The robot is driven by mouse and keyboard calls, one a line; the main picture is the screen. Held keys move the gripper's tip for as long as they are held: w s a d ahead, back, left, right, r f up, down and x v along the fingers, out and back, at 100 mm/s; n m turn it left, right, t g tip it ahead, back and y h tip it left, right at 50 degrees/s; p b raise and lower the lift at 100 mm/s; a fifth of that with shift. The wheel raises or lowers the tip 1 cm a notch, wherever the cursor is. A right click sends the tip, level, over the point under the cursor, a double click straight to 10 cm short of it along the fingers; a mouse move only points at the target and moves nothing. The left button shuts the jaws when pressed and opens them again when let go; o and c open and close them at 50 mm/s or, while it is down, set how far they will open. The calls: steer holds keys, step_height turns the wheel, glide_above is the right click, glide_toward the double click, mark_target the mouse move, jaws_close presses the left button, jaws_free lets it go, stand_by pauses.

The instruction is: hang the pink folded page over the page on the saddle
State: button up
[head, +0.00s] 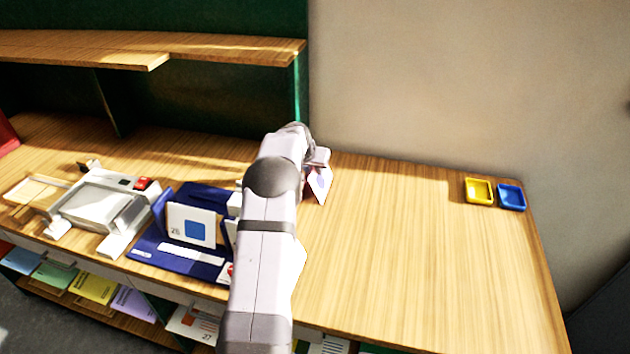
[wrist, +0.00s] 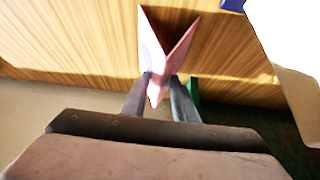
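My gripper (wrist: 157,95) has its two fingers closed on the fold of the pink folded page (wrist: 148,50), whose two leaves spread in a V away from the fingers in the wrist view. In the head view the page (head: 320,185) shows pale beside the end of my arm, apparently above the table, with a bluish mark on it. A white page (head: 190,226) with a blue square and the number 26 stands upright in a dark blue holder (head: 150,242). I cannot make out the saddle or a page on it for certain; my arm hides part of the holder.
A white and grey device (head: 100,205) with a red part stands left of the holder. A yellow tray (head: 479,191) and a blue tray (head: 511,197) sit at the far right corner. The wooden table (head: 420,260) is clear between my arm and these trays. A shelf (head: 150,48) overhangs the back left.

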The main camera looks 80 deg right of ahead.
steer(key=shift+r, duration=0.15)
steer(key=shift+r+p, duration=3.8)
steer(key=shift+r, duration=2.1)
steer(key=w+a+r+n+t+b, duration=0.3)
steer(key=w+a+r+n+b, duration=0.3)
steer(key=w+r+b, duration=0.5)
steer(key=w+a+f+n+t+y+b, duration=0.1)
steer(key=w+a+f+n+y, duration=0.1)
steer(key=w+a+n, duration=0.2)
steer(key=w+a+f+n+t+y+b, duration=0.1)
steer(key=w+a+f+n+y+b, duration=0.1)
steer(key=a, duration=0.8)
steer(key=w+a+f+n+t+y+b, duration=0.2)
steer(key=w+a+f+n, duration=0.1)
steer(key=w+a+n, duration=0.3)
steer(key=shift+w+a+f+y, duration=0.2)
steer(key=shift+a+f+y, duration=0.05)
steer(key=shift+a+y, duration=0.2)
